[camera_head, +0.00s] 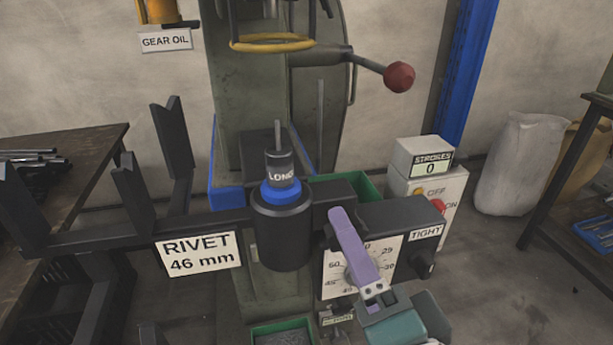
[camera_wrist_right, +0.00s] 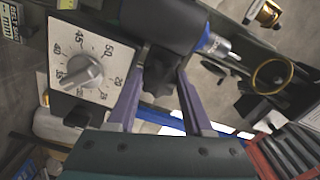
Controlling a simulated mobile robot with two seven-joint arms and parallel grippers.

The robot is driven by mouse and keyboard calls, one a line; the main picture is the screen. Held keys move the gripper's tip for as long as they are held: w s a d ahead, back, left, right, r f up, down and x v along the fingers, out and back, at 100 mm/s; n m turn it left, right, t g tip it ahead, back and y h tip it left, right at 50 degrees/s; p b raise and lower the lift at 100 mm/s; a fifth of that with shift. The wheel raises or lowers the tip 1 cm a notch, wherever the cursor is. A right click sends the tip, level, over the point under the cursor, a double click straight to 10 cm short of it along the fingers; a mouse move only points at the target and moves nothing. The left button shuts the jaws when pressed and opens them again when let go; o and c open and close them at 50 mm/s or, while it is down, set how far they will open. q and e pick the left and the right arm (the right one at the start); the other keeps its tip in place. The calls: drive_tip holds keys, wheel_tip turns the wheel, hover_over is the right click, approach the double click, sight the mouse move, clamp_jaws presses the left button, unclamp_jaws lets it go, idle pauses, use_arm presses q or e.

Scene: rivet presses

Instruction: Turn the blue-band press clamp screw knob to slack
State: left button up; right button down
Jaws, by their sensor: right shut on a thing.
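The blue-band press holds a dark cylinder (camera_head: 282,238) with a blue band (camera_head: 281,194) and a nosepiece marked LONG (camera_head: 280,168). In the wrist view, my right gripper (camera_wrist_right: 161,75) is shut on a dark knob (camera_wrist_right: 158,82) beside the dial plate (camera_wrist_right: 98,47). The fingers hide this knob in the head view. A TIGHT label (camera_head: 425,232) sits above another black knob (camera_head: 422,265) at the right. My left gripper is out of view.
A RIVET 46 mm sign (camera_head: 198,253) hangs on the black forked rack (camera_head: 130,237) at left. A control box (camera_head: 425,160) reading STROKES 0 stands at right. A red-ball lever (camera_head: 399,77) projects above. Tables flank the press, with open floor at right.

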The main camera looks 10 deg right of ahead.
drive_tip(key=shift+n+p, duration=0.5)
drive_tip(key=shift+n, duration=1.2)
drive_tip(key=shift+c, duration=1.5)
unclamp_jaws()
drive_tip(key=shift+s, duration=0.1)
drive_tip(key=s, duration=0.9)
drive_tip(key=shift+s+d+p, duration=0.2)
drive_tip(key=shift+s+p, duration=0.15)
drive_tip(key=shift+s, duration=0.05)
